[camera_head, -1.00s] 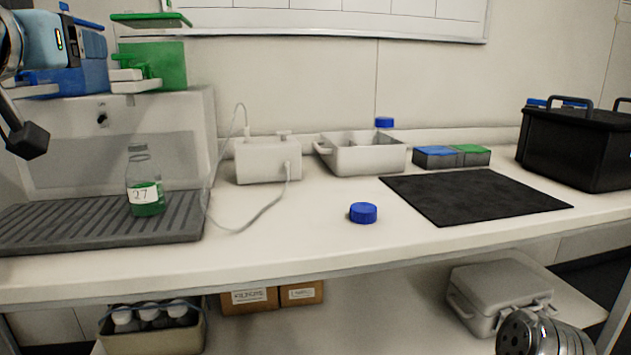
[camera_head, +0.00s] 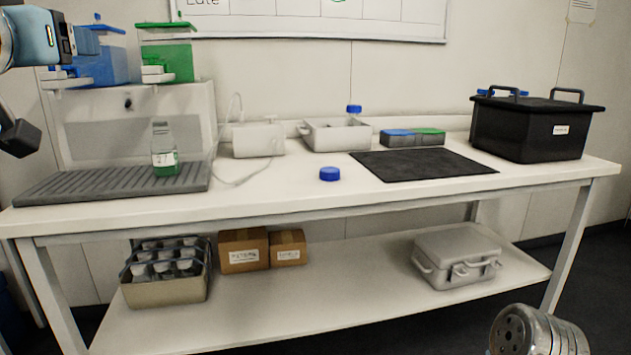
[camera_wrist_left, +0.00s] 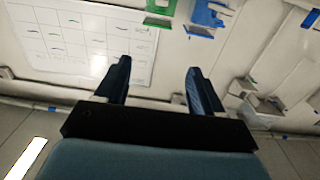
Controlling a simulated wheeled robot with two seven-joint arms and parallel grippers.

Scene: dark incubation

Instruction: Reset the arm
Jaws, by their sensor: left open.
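My left arm comes in at the upper left edge of the head view, above and in front of the left end of the bench. In the left wrist view my left gripper (camera_wrist_left: 158,85) has its two fingers spread apart with nothing between them. The whiteboard (camera_wrist_left: 85,45) and the green and blue dispensers show beyond the fingers there. Part of my right arm shows at the lower right of the head view; its fingers are not visible.
The bench holds a bottle with green liquid (camera_head: 164,158) on a ribbed grey tray (camera_head: 60,190), a blue cap (camera_head: 330,174), a black mat (camera_head: 425,165) and a black lidded box (camera_head: 530,130). The lower shelf holds a bottle crate (camera_head: 165,290), cardboard boxes (camera_head: 243,252) and a grey case (camera_head: 455,258).

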